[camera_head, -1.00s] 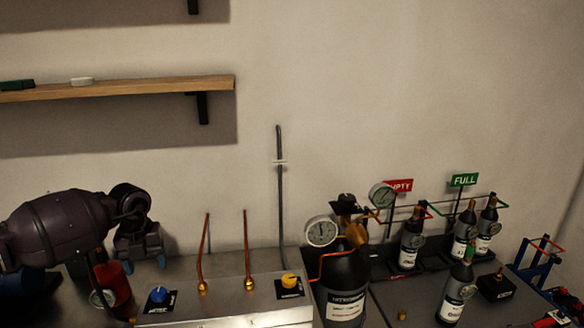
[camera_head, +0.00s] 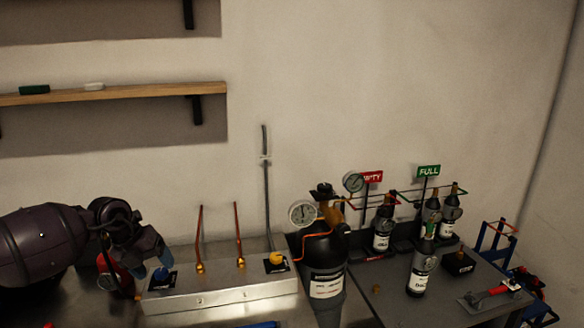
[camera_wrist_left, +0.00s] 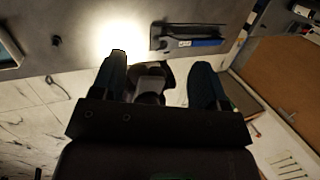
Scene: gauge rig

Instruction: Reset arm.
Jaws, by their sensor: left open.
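My left arm comes in from the left in the head view, and its gripper (camera_head: 150,258) hangs beside the left end of the metal control box (camera_head: 220,290), close to the blue knob (camera_head: 163,277). In the left wrist view the two fingers of this gripper (camera_wrist_left: 160,78) stand wide apart. A grey and dark shape shows between and beyond them; I cannot tell what it is, and nothing looks gripped. A red object (camera_head: 112,275) is partly hidden behind the arm. My right gripper is in neither view.
A black cylinder (camera_head: 327,285) with a round gauge (camera_head: 302,214) stands right of the box. Small bottles stand near the red sign (camera_head: 372,177) and green FULL sign (camera_head: 429,171). Copper tubes rise from the box. A blue-handled tool (camera_wrist_left: 200,43) lies in a dark tray.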

